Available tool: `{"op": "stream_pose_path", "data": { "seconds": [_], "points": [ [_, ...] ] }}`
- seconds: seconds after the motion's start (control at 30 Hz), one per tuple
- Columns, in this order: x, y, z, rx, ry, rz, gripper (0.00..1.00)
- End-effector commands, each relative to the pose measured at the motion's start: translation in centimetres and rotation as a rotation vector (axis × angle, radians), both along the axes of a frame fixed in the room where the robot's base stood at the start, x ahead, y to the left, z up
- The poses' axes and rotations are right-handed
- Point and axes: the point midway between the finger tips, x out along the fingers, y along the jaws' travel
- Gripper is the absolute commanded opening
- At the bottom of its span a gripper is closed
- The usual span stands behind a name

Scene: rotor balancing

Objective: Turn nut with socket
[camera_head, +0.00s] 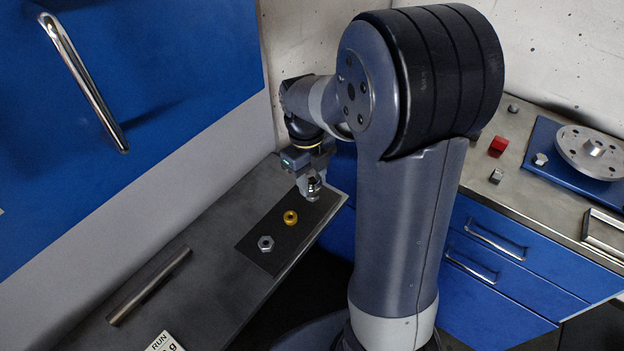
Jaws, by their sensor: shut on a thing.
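My gripper (308,183) points down above the far end of a dark mat (262,222) on the grey bench. It is shut on a small silver cylindrical piece (313,192), which looks like the socket. The piece's lower end is close to the mat; I cannot tell whether it touches anything. A silver hex nut (265,243) lies on the near part of the mat, apart from my gripper. A yellow ring-shaped piece (290,217) lies between that nut and my gripper. The fingers are small and partly shaded here.
A blue cabinet with a chrome handle (85,80) rises at left. A metal bar (150,287) and a white label (165,343) are on the bench. At right, a steel counter holds a red block (498,145), small grey pieces and a round rotor (592,152) on a blue plate.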

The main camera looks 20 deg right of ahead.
Motion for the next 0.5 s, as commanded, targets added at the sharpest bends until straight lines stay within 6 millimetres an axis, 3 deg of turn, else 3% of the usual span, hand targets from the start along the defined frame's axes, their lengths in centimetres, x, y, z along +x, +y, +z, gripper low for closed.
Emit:
{"op": "stream_pose_path", "data": {
  "seconds": [0.5],
  "points": [
    [-0.1, 0.0, 1.8, -0.001, 0.002, 0.002, 0.00]
  ]
}}
